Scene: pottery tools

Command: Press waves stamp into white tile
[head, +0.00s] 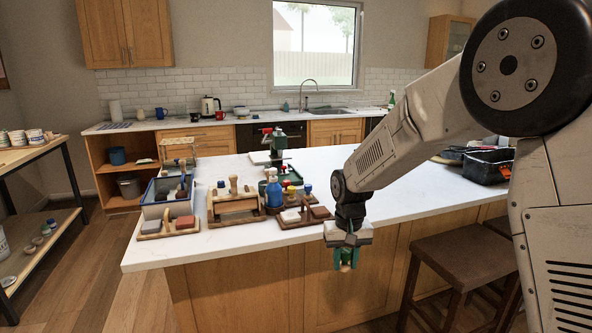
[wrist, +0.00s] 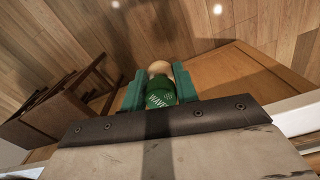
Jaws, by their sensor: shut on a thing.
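My gripper (head: 346,262) is shut on a green stamp (wrist: 161,90) with a pale rounded end, and part of the word "WAVES" shows on it in the wrist view. The two green fingers (wrist: 160,84) sit on either side of it. In the head view my gripper hangs in front of the island's front panel, below the countertop edge, and the stamp (head: 346,267) is small there. A whitish tile (head: 290,217) lies on a wooden board on the countertop, left of my gripper, beside a brownish tile (head: 320,212). The stamp's pressing face is hidden.
The white countertop (head: 225,251) holds a wooden rack (head: 237,205), a blue bottle (head: 273,190) and a board with a reddish tile (head: 185,222). A black toolbox (head: 487,167) stands at the right. A brown stool (head: 455,260) is right of my gripper. The front left countertop is clear.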

